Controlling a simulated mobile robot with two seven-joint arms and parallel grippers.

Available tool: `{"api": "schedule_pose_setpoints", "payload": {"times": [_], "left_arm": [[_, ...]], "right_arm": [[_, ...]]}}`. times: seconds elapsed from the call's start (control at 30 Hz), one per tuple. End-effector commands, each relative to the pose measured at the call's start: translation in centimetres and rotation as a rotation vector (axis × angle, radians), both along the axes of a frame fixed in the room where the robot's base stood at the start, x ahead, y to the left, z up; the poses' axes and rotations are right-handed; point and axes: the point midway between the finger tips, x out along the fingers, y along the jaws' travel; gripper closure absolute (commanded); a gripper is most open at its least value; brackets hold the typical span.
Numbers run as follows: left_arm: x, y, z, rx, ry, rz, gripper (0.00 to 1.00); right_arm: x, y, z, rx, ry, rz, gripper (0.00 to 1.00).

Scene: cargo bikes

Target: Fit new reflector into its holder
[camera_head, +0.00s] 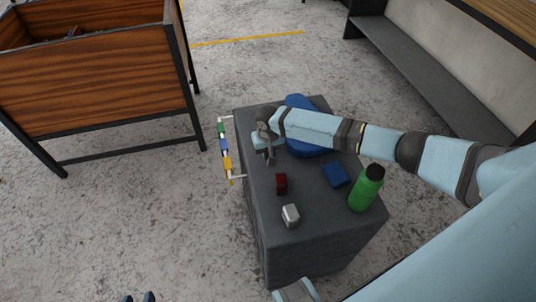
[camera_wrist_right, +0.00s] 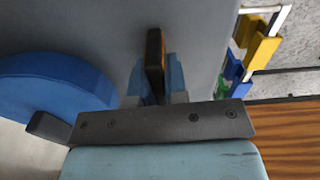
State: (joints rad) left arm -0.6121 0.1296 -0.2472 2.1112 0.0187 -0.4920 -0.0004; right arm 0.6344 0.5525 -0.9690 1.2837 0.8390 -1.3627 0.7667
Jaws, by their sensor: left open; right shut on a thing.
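My right gripper (camera_head: 267,148) reaches in from the right over the far left part of the dark grey cabinet top. In the right wrist view its fingers (camera_wrist_right: 157,92) are shut on a small upright dark piece with an orange face (camera_wrist_right: 155,52), perhaps the reflector. The head view does not show this piece clearly. A dark red block (camera_head: 281,184) and a small silver-grey block (camera_head: 290,215) stand apart on the cabinet top. I cannot tell which thing is the holder. My left gripper (camera_head: 140,298) is open and empty at the bottom edge, mostly out of frame.
The cabinet (camera_head: 258,205) also bears a large blue round thing (camera_head: 300,101), a small blue box (camera_head: 335,175) and a green bottle (camera_head: 363,192). A rail with coloured clips (camera_head: 224,146) runs along its left side. A wooden cargo box (camera_head: 95,85) stands left, a bench (camera_head: 420,75) right.

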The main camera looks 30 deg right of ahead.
Motion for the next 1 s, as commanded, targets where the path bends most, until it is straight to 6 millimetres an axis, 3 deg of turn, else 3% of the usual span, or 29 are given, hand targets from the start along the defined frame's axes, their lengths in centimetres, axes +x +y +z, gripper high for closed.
{"api": "schedule_pose_setpoints", "payload": {"times": [0.2,0.8,1.0], "left_arm": [[0.0,0.1,1.3,-0.007,0.01,0.007,0.57],[-0.3,0.3,2.8,-0.011,0.042,0.022,0.57],[-0.3,0.6,2.9,-0.007,0.035,0.021,0.57]], "right_arm": [[0.0,0.0,1.7,0.0,0.0,0.0,1.0],[0.0,0.0,5.3,-0.001,0.0,0.0,1.0],[0.0,0.0,5.5,-0.001,0.0,0.0,1.0]]}}
